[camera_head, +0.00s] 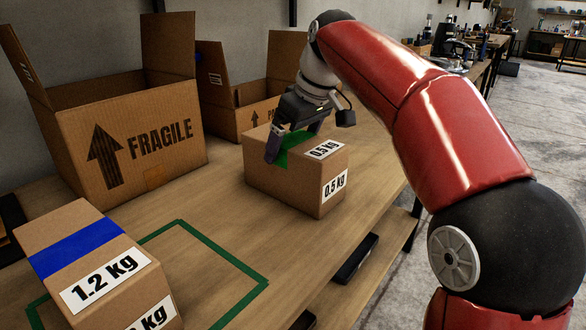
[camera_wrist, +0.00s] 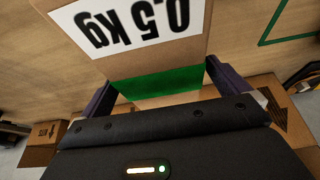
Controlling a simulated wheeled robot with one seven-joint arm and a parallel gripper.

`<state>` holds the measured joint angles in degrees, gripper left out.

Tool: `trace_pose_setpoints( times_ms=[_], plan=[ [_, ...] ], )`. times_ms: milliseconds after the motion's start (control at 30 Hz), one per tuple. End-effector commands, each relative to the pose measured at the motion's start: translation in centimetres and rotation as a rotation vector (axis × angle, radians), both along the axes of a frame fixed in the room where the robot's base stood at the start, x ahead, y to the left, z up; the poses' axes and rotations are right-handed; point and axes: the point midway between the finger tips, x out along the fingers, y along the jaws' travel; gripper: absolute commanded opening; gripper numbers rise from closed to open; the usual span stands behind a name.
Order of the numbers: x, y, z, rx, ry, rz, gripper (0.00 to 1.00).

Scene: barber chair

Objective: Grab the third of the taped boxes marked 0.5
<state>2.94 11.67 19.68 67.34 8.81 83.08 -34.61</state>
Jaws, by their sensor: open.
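A brown box marked 0.5 kg (camera_head: 279,182) stands on the wooden table, with green tape across its top and white labels on its top and side. In the wrist view the same box (camera_wrist: 155,62) shows its upside-down label and the green tape. My gripper (camera_head: 291,152) is open over the top of this box. Its two fingers (camera_wrist: 161,85) stand on either side of the taped part, with small gaps that are hard to judge. Only one box marked 0.5 kg is in view.
A box marked 1.2 kg (camera_head: 60,247) with blue tape stands at the front left. A large open FRAGILE box (camera_head: 128,185) and another open box (camera_head: 252,117) stand behind. A green outline (camera_head: 240,267) marks bare tabletop. The table's right edge lies close to the 0.5 kg box.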

Motion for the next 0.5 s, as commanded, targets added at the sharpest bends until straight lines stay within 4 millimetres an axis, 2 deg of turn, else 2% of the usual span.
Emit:
trace_pose_setpoints(
  times_ms=[33, 200, 433, 500],
  plan=[
    [0.2, 0.2, -1.0, 0.0, 0.003, 0.001, 1.0],
    [0.6, 0.7, -2.3, 0.0, 0.002, -0.001, 1.0],
    [0.7, 0.7, -2.4, 0.0, 0.0, -0.001, 1.0],
    [0.6, 0.7, -2.3, 0.0, 0.0, -0.001, 0.92]
  ],
)
